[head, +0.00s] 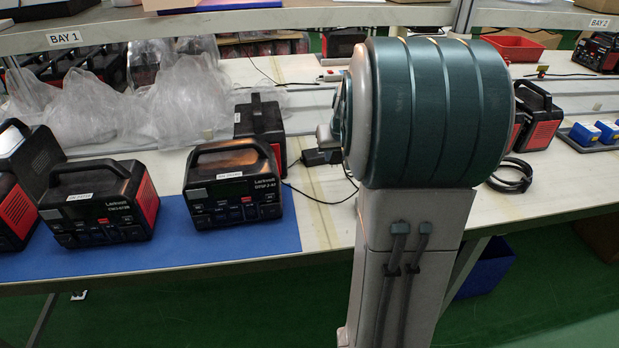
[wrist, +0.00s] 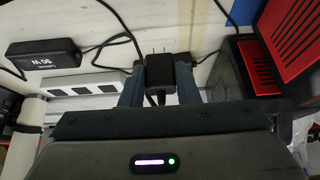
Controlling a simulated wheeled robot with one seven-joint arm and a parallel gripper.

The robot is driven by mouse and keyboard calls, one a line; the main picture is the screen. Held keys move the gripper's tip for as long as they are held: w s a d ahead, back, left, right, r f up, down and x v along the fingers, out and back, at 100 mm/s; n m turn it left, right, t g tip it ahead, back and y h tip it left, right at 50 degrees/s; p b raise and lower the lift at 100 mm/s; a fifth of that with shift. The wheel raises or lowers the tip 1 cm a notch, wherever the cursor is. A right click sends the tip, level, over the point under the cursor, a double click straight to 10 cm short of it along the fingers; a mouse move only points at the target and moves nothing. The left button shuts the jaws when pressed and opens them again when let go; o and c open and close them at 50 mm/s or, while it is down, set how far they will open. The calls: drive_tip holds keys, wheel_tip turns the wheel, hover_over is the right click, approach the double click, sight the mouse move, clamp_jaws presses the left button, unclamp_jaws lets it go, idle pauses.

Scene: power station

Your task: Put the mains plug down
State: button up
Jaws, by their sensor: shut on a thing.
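The mains plug (wrist: 160,75) is a small black block with metal prongs at its top end in the wrist view. A black cord leaves its lower end. My gripper (wrist: 160,82) is shut on it, one finger on each side. In the head view my arm hides most of the gripper. A small black block (head: 322,157) shows left of my arm, with a thin cord near it; I cannot tell whether it is the plug. How far the plug is above the bench is not clear.
A black 90 W adapter (wrist: 45,60) and a pale socket strip (wrist: 84,87) lie left of the gripper in the wrist view. A red and black power station (wrist: 258,72) is close on the right. Power stations stand on the blue mat (head: 165,262). Loose cords cross the bench.

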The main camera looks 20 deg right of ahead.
drive_tip(key=w+a+f, duration=0.1)
drive_tip(key=a, duration=0.1)
drive_tip(key=a+f, duration=0.1)
drive_tip(key=w+a+f, duration=0.1)
drive_tip(key=a+f, duration=0.1)
drive_tip(key=shift+w+a, duration=0.3)
drive_tip(key=shift+w, duration=0.05)
drive_tip(key=shift+f+b, duration=0.45)
drive_tip(key=shift+f, duration=1.45)
drive_tip(key=shift+f+b, duration=0.45)
drive_tip(key=o, duration=1.1)
drive_tip(key=shift+r, duration=0.1)
